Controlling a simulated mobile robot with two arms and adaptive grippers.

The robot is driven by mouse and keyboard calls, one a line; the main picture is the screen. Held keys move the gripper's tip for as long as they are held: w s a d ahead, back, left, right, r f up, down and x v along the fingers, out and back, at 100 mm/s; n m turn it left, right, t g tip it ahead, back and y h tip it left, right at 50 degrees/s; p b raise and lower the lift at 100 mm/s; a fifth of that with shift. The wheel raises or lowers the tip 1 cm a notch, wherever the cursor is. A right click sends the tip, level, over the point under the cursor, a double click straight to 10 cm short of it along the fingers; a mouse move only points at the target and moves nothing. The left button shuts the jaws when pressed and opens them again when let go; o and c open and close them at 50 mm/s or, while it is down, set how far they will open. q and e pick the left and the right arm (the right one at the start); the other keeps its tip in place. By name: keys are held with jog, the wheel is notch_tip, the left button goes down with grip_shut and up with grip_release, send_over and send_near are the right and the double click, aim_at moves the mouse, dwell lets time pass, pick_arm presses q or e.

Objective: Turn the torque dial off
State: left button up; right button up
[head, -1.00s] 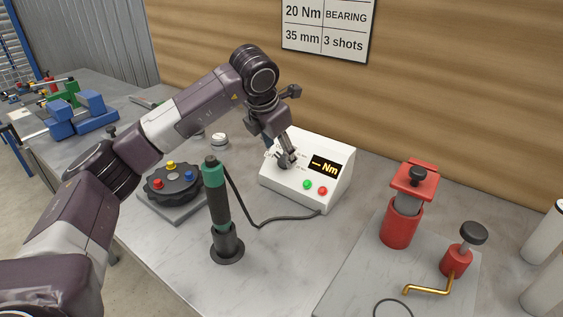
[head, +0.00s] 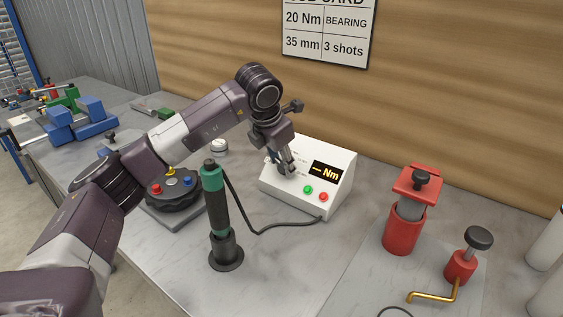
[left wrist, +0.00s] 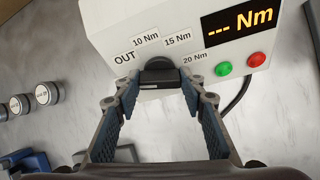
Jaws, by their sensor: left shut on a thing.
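The torque dial (left wrist: 160,72) is a dark round knob on the front of a white controller box (head: 315,160). Labels OUT, 10 Nm, 15 Nm and 20 Nm are arranged around it, and the display (left wrist: 240,22) reads "--- Nm". My left gripper (head: 287,170) is at the box front, its fingers on either side of the dial. In the left wrist view the gripper (left wrist: 160,84) is shut on the dial. A pale mark shows low on the knob, but I cannot tell which label the dial points to. My right gripper is not in view.
Green (left wrist: 223,68) and red (left wrist: 257,60) buttons sit right of the dial. A green-and-black driver (head: 218,215) stands in a holder before the box, its cable trailing to it. A black round fixture (head: 172,190) is left; red fixtures (head: 403,225) stand right.

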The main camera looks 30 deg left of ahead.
pick_arm(q)
jog(key=shift+n, duration=0.6)
jog(key=shift+a+n+h, duration=0.1)
jog(key=shift+n+h, duration=0.5)
jog(key=shift+n, duration=0.5)
jog(key=o, duration=1.2)
jog(key=shift+c, duration=0.2)
jog(key=shift+r, duration=0.1)
jog(key=v, duration=1.1)
jog(key=shift+r, duration=0.45)
